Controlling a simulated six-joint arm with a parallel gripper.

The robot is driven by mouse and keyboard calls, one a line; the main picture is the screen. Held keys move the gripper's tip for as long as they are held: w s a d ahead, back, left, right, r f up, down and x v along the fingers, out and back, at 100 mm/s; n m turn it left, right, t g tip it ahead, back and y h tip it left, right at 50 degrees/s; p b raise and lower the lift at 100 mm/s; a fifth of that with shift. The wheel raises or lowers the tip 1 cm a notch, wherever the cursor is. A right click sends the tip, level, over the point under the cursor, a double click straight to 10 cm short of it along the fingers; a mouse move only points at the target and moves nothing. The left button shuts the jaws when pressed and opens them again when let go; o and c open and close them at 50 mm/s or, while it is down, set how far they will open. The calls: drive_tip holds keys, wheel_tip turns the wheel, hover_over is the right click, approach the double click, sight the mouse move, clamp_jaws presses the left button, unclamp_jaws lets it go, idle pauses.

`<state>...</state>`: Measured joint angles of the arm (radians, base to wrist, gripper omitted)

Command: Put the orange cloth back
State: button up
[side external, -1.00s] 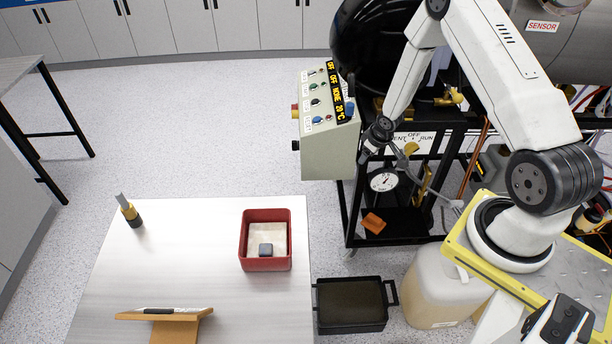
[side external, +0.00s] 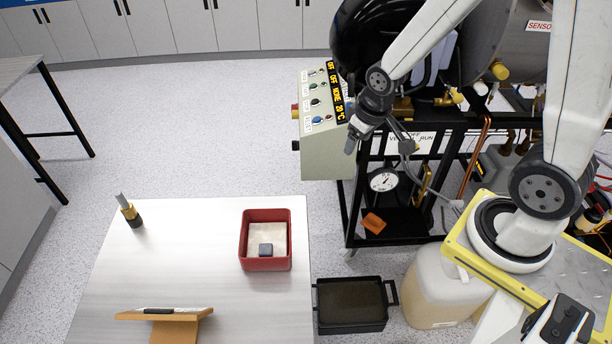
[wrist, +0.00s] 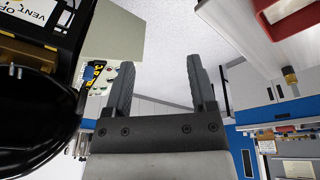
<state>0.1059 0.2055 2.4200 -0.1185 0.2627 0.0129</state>
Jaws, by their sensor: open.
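A small orange piece (side external: 374,223), which looks like the cloth, lies on the low shelf of the black rack in the side external view. I do not make it out in the wrist view. My gripper (side external: 351,143) is in the air in front of the control box, above and a little left of the orange piece and well apart from it. In the wrist view its two fingers (wrist: 158,85) are spread with nothing between them.
The control box (side external: 328,135) and black rack (side external: 352,205) stand close to my gripper. A red tray (side external: 266,264) with a pale sheet and dark block sits on the table (side external: 190,255). A black pan (side external: 350,305) and a jug (side external: 432,300) are below.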

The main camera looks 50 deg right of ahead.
drive_tip(key=s+a+r, duration=0.2)
drive_tip(key=s+a, duration=0.2)
drive_tip(key=shift+s+r+y, duration=0.2)
drive_tip(key=shift+s+y, duration=0.1)
drive_tip(key=shift+s, duration=0.1)
idle(0.9)
